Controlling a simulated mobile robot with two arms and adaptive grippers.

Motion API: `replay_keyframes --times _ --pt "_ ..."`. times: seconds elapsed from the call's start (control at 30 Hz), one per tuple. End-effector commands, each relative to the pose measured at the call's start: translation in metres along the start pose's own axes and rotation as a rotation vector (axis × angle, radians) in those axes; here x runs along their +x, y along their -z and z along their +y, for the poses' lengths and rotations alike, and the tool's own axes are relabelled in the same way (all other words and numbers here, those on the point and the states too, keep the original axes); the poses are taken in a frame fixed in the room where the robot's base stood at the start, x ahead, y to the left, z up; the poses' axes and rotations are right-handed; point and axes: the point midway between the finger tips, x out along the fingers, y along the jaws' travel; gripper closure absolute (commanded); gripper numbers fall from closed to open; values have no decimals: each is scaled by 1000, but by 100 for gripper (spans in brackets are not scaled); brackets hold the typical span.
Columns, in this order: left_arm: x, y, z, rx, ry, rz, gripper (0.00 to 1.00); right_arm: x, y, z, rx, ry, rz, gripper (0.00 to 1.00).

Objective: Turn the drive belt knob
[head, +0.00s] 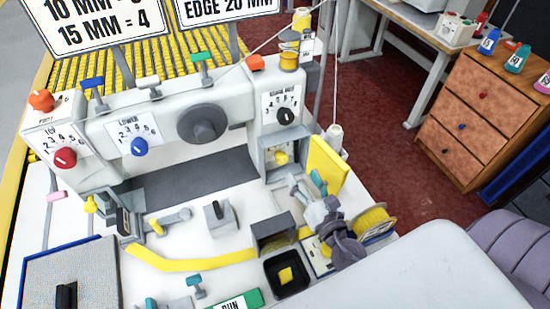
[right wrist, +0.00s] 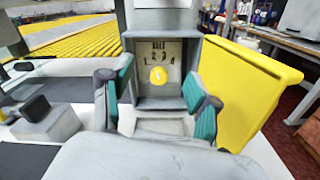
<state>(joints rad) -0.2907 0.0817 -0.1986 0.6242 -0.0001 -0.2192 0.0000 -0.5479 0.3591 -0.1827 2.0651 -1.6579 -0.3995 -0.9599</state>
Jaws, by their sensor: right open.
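The drive belt knob (head: 281,158) is a small yellow knob inside an open grey recess at the lower right of the machine. In the right wrist view the yellow knob (right wrist: 158,77) sits on a marked plate at the back of the recess. My right gripper (head: 308,186) is in front of the recess. In the right wrist view its teal-padded fingers (right wrist: 160,90) are spread apart, one on each side of the knob, with nothing between them. They look short of the knob, but the exact gap cannot be told. My left gripper is not in view.
A yellow door (head: 326,166) stands open at the right of the recess, close beside my right gripper. A black tray (head: 287,290), a grey box (head: 274,232) and a yellow reel (head: 372,219) are nearby. A black dial (head: 286,116) is above the recess.

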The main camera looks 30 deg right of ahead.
Motion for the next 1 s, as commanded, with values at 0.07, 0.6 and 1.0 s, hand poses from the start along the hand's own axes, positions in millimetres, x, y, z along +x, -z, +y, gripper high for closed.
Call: replay_keyframes --times 0.07,0.6,1.0 --pt "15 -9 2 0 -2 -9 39 0 15 -5 0 0 1 39" --pt "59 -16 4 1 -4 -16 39 4 58 -18 0 0 -1 39" --pt "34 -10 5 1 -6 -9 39 75 55 -17 -1 1 -2 39"
